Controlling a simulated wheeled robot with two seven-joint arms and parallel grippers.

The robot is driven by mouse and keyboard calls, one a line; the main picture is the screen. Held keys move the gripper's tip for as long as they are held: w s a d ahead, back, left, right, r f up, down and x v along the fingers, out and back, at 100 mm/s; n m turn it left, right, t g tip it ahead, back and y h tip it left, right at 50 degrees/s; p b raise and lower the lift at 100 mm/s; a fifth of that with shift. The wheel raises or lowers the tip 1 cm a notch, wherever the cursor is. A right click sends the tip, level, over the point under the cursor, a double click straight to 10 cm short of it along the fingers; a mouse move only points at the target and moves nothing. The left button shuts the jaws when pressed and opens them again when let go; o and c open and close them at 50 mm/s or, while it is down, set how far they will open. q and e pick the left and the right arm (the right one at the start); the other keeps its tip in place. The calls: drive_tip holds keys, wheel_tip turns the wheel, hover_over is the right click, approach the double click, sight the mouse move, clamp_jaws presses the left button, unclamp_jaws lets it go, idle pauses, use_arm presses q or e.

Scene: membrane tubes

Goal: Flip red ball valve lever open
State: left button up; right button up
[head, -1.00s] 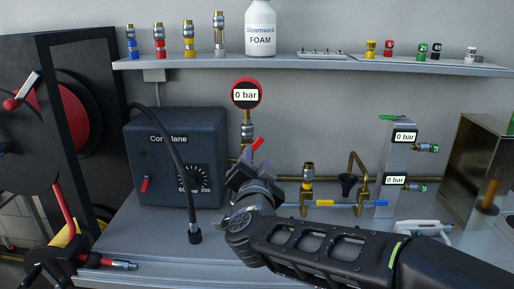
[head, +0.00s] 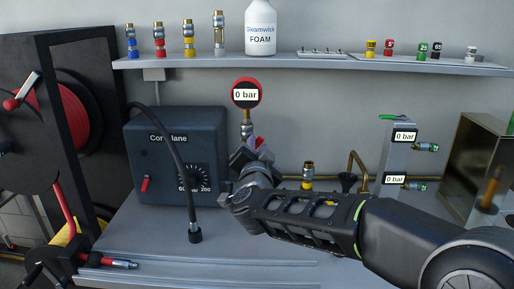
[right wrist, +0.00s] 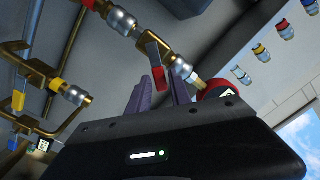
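The red ball valve lever (head: 259,141) sits on the brass pipe below the round red-rimmed gauge (head: 246,93), which reads 0 bar. In the head view my right gripper (head: 246,155) is at the valve and hides most of it. In the right wrist view the red lever (right wrist: 157,62) shows between the two purple fingers of my right gripper (right wrist: 158,92). The fingers are apart, with visible gaps beside the lever; whether one touches it I cannot tell. My left gripper is not in view.
A dark control box (head: 175,157) stands left of the valve, with a black hose in front. A shelf (head: 310,62) with fittings and a foam bottle (head: 261,28) runs above. A grey post (head: 397,150) with two gauges stands right. The front bench is mostly clear.

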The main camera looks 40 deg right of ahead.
clamp_jaws()
drive_tip(key=shift+a+r+n+p, duration=0.1)
drive_tip(key=shift+n+p, duration=0.2)
drive_tip(key=shift+p, duration=0.15)
drive_tip(key=shift+w+a+r+n+p, duration=0.15)
drive_tip(key=shift+w+a+n+p, duration=0.2)
drive_tip(key=shift+n+p, duration=0.8)
drive_tip(key=shift+w+a+r+n+p, duration=0.1)
drive_tip(key=shift+w+a+n+p, duration=0.2)
drive_tip(key=shift+n+p, duration=0.9)
drive_tip(key=shift+w+a+r+n+p, duration=0.2)
drive_tip(key=shift+a+n+p, duration=0.2)
drive_tip(key=shift+n+p, duration=0.75)
